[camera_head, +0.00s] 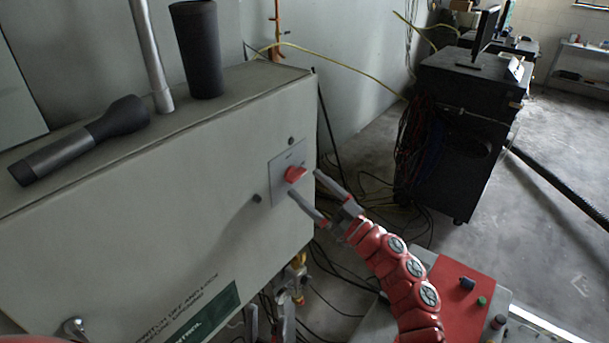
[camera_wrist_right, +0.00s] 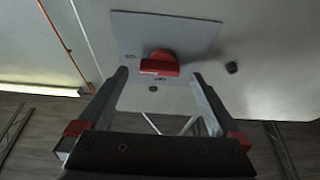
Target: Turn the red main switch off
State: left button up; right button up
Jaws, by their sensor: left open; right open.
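The red main switch (camera_head: 294,174) sits on a light square plate (camera_head: 281,160) on the front of the grey cabinet, near its right edge. In the right wrist view the switch (camera_wrist_right: 160,66) is a red knob whose grip bar lies across the picture. My right gripper (camera_head: 307,185) is open, with its fingers pointing at the plate, one on each side of the switch line. In the wrist view its fingertips (camera_wrist_right: 158,78) stand apart with the red knob between and just beyond them. I see no clear contact. My left gripper is not in view.
The grey cabinet (camera_head: 130,200) fills the left, with a dark torch-like tool (camera_head: 80,140) and a dark cylinder (camera_head: 197,50) on top. A red-topped unit (camera_head: 455,290) is at lower right. A black cart (camera_head: 460,130) with cables stands behind on open floor.

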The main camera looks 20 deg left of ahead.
aim_at(295, 175)
jog(key=shift+x, duration=1.05)
jog(key=c, duration=1.4)
jog(key=shift+o, duration=0.2)
